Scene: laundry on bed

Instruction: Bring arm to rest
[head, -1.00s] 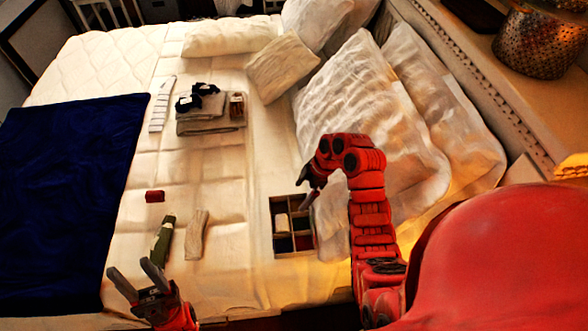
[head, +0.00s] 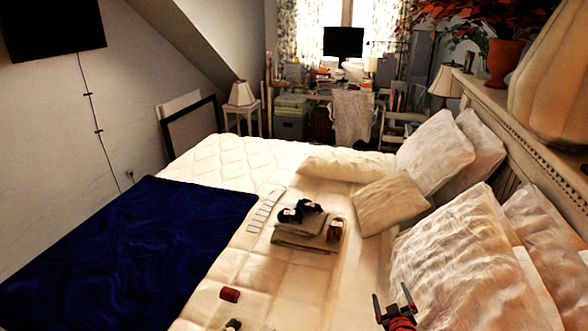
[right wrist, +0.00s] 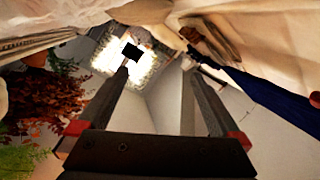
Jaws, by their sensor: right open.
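My right gripper (head: 392,298) shows at the bottom edge of the head view, red with dark fingers, in front of the large pillows. In the right wrist view the two fingers of my right gripper (right wrist: 158,66) stand wide apart with nothing between them. Most of the right arm is below the head view. My left gripper is out of view. The bed (head: 255,258) fills the lower part of the head view.
A folded stack (head: 305,241) with dark items on it lies mid-bed. A dark red item (head: 230,295) lies nearer. A blue blanket (head: 130,245) covers the left side. Large pillows (head: 460,260) lie at right. A desk and chair (head: 354,118) stand beyond the bed.

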